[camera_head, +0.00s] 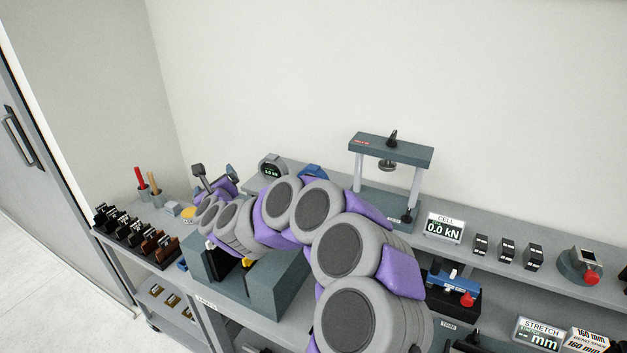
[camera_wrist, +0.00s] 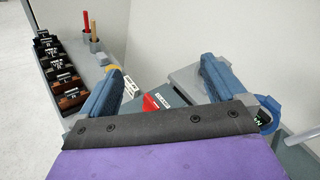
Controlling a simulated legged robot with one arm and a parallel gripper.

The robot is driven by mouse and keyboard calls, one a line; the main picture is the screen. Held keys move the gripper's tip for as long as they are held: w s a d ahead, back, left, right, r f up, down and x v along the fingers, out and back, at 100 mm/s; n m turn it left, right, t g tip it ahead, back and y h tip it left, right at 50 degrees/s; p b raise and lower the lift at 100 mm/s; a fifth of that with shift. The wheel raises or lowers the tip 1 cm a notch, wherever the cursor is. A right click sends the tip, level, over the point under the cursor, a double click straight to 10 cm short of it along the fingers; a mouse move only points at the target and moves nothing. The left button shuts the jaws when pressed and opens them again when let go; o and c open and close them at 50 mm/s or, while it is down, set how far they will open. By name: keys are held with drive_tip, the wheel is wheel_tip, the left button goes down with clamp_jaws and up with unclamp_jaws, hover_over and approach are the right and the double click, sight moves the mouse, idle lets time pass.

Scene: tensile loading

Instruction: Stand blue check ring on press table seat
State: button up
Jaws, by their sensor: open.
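The blue check ring (camera_head: 312,171) is partly hidden behind my arm in the head view, on the back shelf left of the press. In the wrist view a blue ring-shaped piece (camera_wrist: 273,108) shows at the right, just outside my right finger and partly covered by it; I cannot tell whether they touch. The press (camera_head: 390,150) has two pale columns and a dark base (camera_head: 375,200), partly behind my arm; its seat is hard to make out. My gripper (camera_head: 213,183) is open, left of the ring, and its fingers (camera_wrist: 160,72) have nothing visibly held between them.
A grey-green round gauge (camera_head: 272,165) stands left of the ring. Dark racks (camera_head: 135,238) and tool cups (camera_head: 150,195) are at the left. A force display (camera_head: 443,229) and several small dark blocks (camera_head: 507,250) line the shelf right of the press.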

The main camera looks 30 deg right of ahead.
drive_tip(key=d+f+m+g+h, duration=0.2)
drive_tip(key=d+f+m+h, duration=0.4)
drive_tip(key=d, duration=0.3)
drive_tip(key=m+g+h+p, duration=0.1)
drive_tip(key=m+g+h, duration=0.45)
drive_tip(key=m, duration=0.25)
approach(315, 166)
drive_tip(key=shift+t, duration=0.55)
drive_tip(key=shift+f+b+x, duration=0.15)
drive_tip(key=shift+f+x, duration=0.1)
drive_tip(key=shift+x, duration=1.65)
drive_tip(key=shift+f+b+x, duration=0.15)
drive_tip(key=shift+f+x, duration=0.05)
drive_tip(key=shift+x, duration=1.65)
drive_tip(key=shift+f+b+x, duration=0.15)
drive_tip(key=shift+f+x, duration=0.1)
drive_tip(key=shift+x, duration=1.65)
drive_tip(key=shift+a, duration=0.1)
drive_tip(key=shift+c, duration=0.3)
